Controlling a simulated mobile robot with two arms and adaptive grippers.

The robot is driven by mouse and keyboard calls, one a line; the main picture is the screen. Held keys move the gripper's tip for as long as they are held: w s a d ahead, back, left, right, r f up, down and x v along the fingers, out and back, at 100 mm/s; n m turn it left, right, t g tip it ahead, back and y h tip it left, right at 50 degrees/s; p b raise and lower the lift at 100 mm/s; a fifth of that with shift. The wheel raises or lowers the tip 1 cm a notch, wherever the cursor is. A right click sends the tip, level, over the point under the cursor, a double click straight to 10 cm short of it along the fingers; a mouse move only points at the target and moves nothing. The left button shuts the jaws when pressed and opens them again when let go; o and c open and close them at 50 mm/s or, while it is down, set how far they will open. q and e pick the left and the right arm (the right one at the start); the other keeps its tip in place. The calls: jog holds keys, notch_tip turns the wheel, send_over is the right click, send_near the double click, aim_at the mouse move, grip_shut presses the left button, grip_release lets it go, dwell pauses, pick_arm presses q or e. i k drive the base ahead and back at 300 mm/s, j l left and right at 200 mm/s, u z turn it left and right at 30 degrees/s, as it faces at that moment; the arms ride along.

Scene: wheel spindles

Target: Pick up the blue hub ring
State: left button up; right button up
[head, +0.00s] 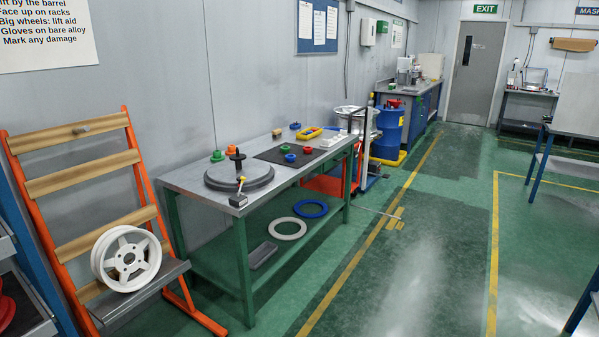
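A small blue ring-like piece (290,158) sits at the front of the black mat (268,156) on the green-legged workbench (172,181). A green piece (284,149) and a red piece (308,150) lie close to it on the mat. A larger flat blue ring (311,208) lies on the bench's lower shelf beside a white ring (287,229). Another small blue item (295,126) is at the back of the bench. Neither of my grippers is in view.
A round grey turntable-like fixture (263,180) with an upright black post stands left of the mat. An orange rack (142,155) with a white wheel (126,259) stands left of the bench. A blue drum (388,130) stands beyond it. The green floor in front is clear.

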aim_at(291, 158)
jog(key=i, duration=2.4)
